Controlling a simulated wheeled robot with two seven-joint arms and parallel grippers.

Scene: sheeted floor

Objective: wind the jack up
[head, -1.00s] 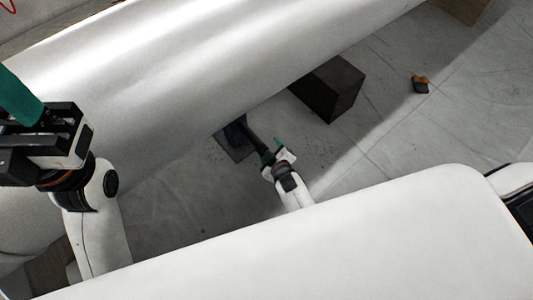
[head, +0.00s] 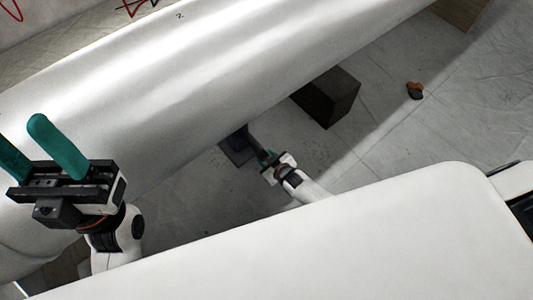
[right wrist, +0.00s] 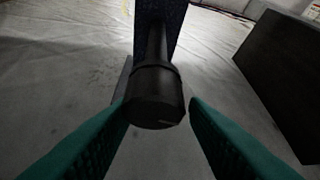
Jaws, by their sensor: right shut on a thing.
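The jack (head: 237,146) stands on the sheeted floor, partly hidden under a big pale cylinder (head: 200,90). Its dark handle (head: 258,142) points out toward my right gripper (head: 266,158). In the right wrist view the handle's round black end (right wrist: 155,97) sits between the teal fingers of the right gripper (right wrist: 158,112), which is shut on it. Behind it rises the jack's dark blue speckled body (right wrist: 172,18). My left gripper (head: 38,150) is open and empty at the left, its teal fingers pointing up, in front of the cylinder.
A dark block (head: 328,96) stands beside the cylinder, right of the jack, and also shows in the right wrist view (right wrist: 285,75). A small orange and dark object (head: 415,90) lies farther right. A brown box (head: 462,12) is at the top right. Floor between them is clear.

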